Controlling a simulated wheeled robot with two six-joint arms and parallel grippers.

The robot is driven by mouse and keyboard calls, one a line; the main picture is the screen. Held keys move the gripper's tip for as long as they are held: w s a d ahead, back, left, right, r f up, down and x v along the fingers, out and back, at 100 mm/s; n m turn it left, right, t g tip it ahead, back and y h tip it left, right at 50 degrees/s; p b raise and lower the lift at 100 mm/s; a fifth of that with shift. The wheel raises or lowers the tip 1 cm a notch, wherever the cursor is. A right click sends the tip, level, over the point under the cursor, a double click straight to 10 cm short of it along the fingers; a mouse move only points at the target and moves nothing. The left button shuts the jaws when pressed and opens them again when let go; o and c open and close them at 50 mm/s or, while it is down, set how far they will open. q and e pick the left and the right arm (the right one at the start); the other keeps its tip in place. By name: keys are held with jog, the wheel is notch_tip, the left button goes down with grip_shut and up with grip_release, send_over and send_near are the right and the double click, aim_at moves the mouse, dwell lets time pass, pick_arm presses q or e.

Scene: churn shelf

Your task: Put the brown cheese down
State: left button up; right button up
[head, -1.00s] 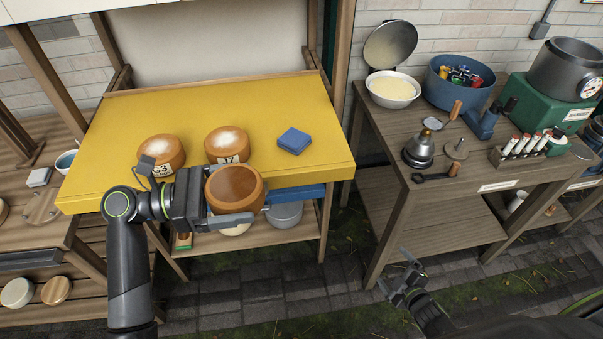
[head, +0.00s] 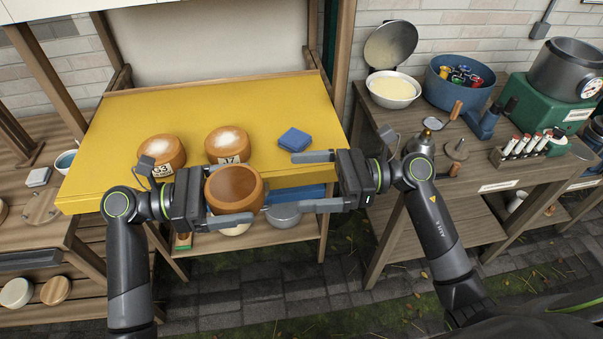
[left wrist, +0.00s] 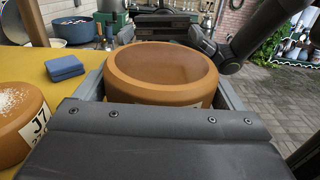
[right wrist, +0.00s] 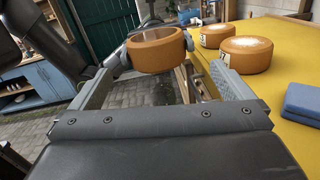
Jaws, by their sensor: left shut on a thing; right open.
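The brown cheese (head: 234,188) is a round orange-brown wheel with a plain, darker top. My left gripper (head: 232,190) is shut on it and holds it level at the front edge of the yellow table. In the left wrist view the cheese (left wrist: 162,70) sits between the two fingers. My right gripper (head: 318,181) is open and empty, its fingers pointing toward the cheese from the right with a gap between. The right wrist view shows the cheese (right wrist: 156,50) beyond the open fingers.
The table's right and back parts are clear. A wooden bench (head: 372,125) stands right.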

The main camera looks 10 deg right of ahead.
aim_at(232, 185)
pick_arm(q)
jog(key=shift+s+d+r, duration=0.1)
jog(key=shift+d, duration=0.05)
pick_arm(e)
jog(key=shift+n+g, duration=0.3)
jog(key=shift+n, duration=0.5)
jog(key=a, duration=0.4)
jog(key=a+r, duration=0.1)
jog(key=a, duration=0.8)
jog(key=shift+w+a+r, duration=0.25)
jog(key=shift+w+r, duration=0.1)
jog(key=shift+r, duration=0.05)
jog(key=shift+c, duration=0.3)
jog(key=c, duration=1)
pick_arm(q)
jog(key=o, duration=0.8)
pick_arm(e)
jog(key=shift+o, duration=0.2)
